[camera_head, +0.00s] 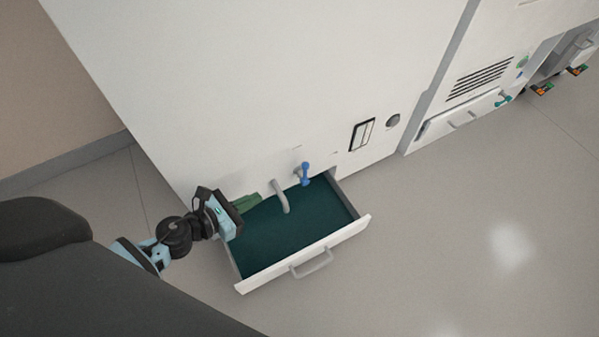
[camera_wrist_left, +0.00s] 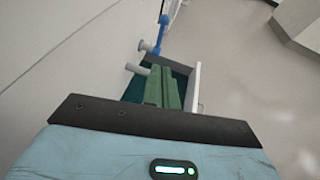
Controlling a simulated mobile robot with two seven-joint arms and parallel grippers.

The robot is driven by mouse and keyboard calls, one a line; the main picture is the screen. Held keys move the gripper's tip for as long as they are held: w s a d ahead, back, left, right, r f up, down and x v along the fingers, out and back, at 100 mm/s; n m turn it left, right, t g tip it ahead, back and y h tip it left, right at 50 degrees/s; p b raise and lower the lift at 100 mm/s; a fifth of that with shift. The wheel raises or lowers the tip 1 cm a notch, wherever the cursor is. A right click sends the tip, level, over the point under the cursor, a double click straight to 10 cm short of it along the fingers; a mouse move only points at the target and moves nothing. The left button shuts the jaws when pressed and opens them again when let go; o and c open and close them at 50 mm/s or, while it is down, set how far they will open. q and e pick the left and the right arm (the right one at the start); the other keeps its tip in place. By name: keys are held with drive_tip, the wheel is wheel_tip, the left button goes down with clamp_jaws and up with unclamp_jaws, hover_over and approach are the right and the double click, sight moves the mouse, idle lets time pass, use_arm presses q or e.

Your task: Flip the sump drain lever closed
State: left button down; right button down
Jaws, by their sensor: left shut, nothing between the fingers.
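The blue drain lever (camera_head: 304,174) is on the white cabinet face above the open drawer, just right of a grey spout pipe (camera_head: 281,197). It also shows in the left wrist view (camera_wrist_left: 160,35), beyond my fingertips, on a round grey fitting. My left gripper (camera_head: 252,202) is at the left end of the drawer, apart from the lever and to its left. Its green fingers (camera_wrist_left: 162,86) are together and empty. The spout is partly behind the fingers in the wrist view. My right gripper is not in view.
The open drawer (camera_head: 330,241) juts out below the lever, with a dark green inside and a front handle (camera_head: 312,264). A black-framed switch panel (camera_head: 362,134) and a round grey knob (camera_head: 393,120) are to the right. The floor at right is clear.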

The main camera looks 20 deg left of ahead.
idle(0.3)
use_arm(q)
drive_tip(key=b, duration=0.2)
approach(304, 172)
drive_tip(key=x, duration=0.6)
drive_tip(key=shift+s+a+f, duration=0.1)
drive_tip(key=shift+a+f, duration=0.05)
drive_tip(key=shift+f, duration=0.15)
drive_tip(key=shift+w, duration=0.3)
drive_tip(key=shift+d, duration=0.2)
drive_tip(key=shift+w+r, duration=0.1)
drive_tip(key=shift+w, duration=0.1)
